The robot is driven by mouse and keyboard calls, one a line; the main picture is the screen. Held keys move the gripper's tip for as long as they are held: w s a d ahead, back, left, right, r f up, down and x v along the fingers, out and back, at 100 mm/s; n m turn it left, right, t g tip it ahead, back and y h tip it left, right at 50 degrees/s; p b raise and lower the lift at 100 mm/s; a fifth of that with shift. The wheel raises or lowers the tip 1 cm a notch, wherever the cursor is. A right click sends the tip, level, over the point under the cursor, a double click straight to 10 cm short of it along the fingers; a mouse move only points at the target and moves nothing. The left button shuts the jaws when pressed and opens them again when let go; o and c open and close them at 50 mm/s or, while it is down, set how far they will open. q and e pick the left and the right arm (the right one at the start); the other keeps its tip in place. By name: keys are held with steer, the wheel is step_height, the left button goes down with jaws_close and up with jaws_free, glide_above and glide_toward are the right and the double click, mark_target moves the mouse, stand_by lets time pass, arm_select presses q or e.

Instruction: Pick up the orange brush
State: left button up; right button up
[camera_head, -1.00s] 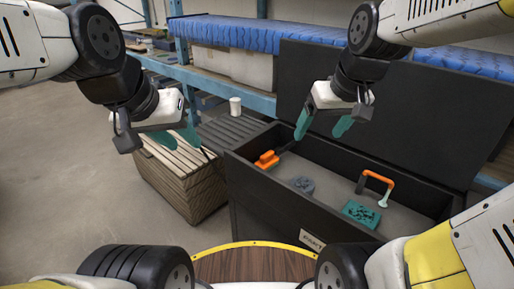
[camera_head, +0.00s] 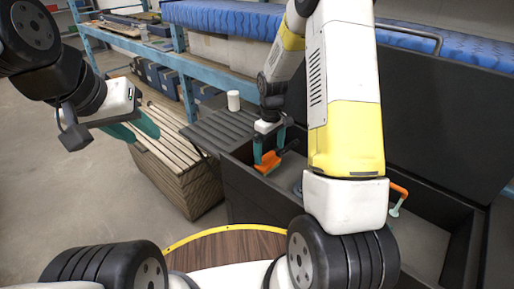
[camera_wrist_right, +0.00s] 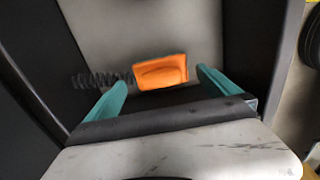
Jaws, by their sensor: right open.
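The orange brush (camera_head: 267,162) lies in the left part of the open black box (camera_head: 262,200), near its left wall. In the right wrist view its orange handle (camera_wrist_right: 161,71) and dark spiral bristles (camera_wrist_right: 100,79) show just ahead of the fingers. My right gripper (camera_head: 270,150) reaches down over the brush, its teal fingers open on either side of the orange handle. In the right wrist view the fingers (camera_wrist_right: 162,92) are wide apart with nothing clasped. My left gripper (camera_head: 138,128) hangs at the left, above slatted wood, with nothing seen in it.
A tool with an orange handle (camera_head: 398,190) shows in the box's right part; my right arm hides much of the middle. The raised black lid (camera_head: 440,120) stands behind. A white cup (camera_head: 233,100) stands on the grey slatted top (camera_head: 222,128) left of the box.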

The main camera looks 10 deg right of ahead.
mark_target(268, 161)
steer(key=f, duration=0.6)
steer(key=shift+w+a+f, duration=0.2)
steer(key=shift+w+a, duration=0.1)
steer(key=shift+w, duration=0.05)
steer(key=shift+c, duration=0.2)
steer(key=c, duration=1.1)
steer(key=shift+c, duration=0.2)
steer(key=shift+r, duration=0.1)
step_height(268, 161, up, 10)
steer(key=shift+f, duration=0.1)
